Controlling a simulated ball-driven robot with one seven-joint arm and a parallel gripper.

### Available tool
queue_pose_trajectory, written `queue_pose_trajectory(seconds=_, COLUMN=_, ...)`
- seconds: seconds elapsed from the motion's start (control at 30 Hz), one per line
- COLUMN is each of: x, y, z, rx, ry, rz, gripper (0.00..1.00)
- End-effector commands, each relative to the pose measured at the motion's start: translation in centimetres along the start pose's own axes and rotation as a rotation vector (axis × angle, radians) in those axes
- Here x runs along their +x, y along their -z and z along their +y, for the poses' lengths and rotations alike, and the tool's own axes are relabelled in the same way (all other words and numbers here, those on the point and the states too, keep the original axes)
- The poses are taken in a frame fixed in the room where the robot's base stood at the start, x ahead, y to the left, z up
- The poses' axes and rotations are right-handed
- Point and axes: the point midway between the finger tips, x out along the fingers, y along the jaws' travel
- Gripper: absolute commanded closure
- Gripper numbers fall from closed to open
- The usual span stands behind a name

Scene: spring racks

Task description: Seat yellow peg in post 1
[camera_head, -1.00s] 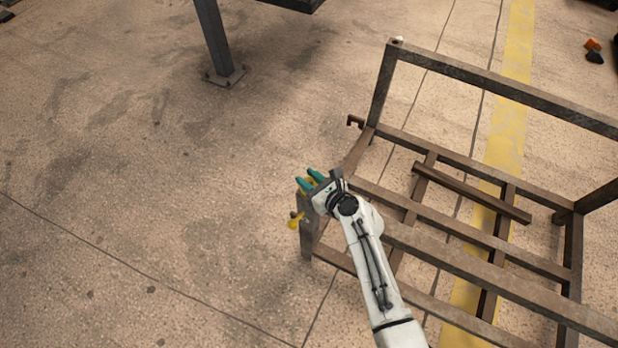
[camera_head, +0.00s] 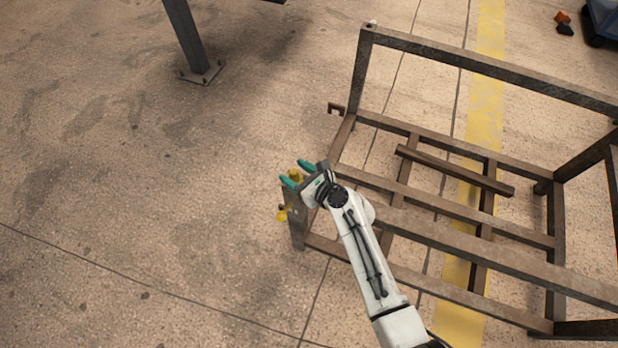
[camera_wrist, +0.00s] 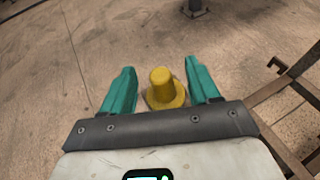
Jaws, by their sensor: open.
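The yellow peg (camera_wrist: 162,88) stands between the two teal fingers of my gripper (camera_wrist: 161,90) in the wrist view, with a gap on each side. It has a narrower top and a wide round flange. In the head view my gripper (camera_head: 297,172) is at the rack's near left corner post (camera_head: 297,222), and the yellow peg (camera_head: 296,176) shows small between the fingers. A second yellow part (camera_head: 283,213) shows low on the outer side of that post. The gripper is open. How deep the peg sits in the post is hidden.
The brown metal rack (camera_head: 480,232) extends to the right, with bars and a raised back frame. A grey column (camera_head: 188,40) stands on the floor at the upper left. The floor left of the rack is clear. Small orange and black items (camera_head: 563,22) lie far right.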

Motion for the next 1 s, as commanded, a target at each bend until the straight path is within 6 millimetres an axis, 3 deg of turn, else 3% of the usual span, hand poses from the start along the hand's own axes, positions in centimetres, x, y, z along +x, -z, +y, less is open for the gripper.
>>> queue_pose_trajectory(seconds=0.3, x=-6.1, y=-0.1, z=-0.1, rx=0.001, ry=0.003, rz=-0.001, gripper=0.39)
queue_pose_trajectory(seconds=0.5, x=-8.7, y=-0.1, z=0.0, rx=0.0, ry=0.001, rz=-0.002, gripper=0.39)
queue_pose_trajectory(seconds=1.0, x=-9.5, y=-0.2, z=0.0, rx=-0.001, ry=0.001, rz=-0.002, gripper=0.39)
